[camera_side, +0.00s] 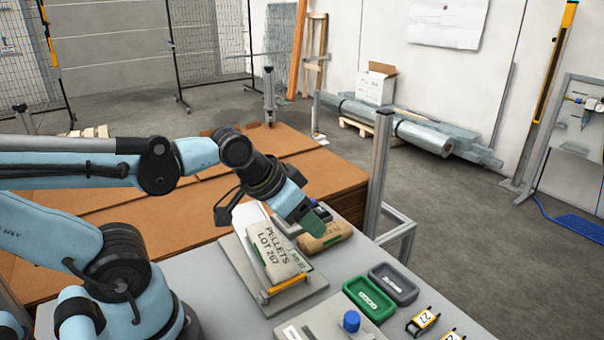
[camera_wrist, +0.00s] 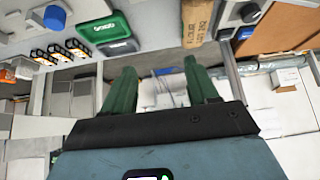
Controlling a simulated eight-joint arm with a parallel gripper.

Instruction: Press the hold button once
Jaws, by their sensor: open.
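A blue round button (camera_side: 351,321) stands on a grey box at the front edge of the bench in the side view. A blue round cap (camera_wrist: 55,16) on a grey box shows at the top left of the wrist view. I cannot read a label naming either as the hold button. My gripper (camera_side: 316,220) is above the bags, up and left of the blue button and well apart from it. In the wrist view its two green fingers (camera_wrist: 160,85) are spread, with nothing between them.
A white PELLETS bag (camera_side: 276,246) lies on a tilted grey stand. A brown bag (camera_side: 326,237) lies beside it. Numbered orange-edged tags (camera_side: 424,320) lie to the right.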

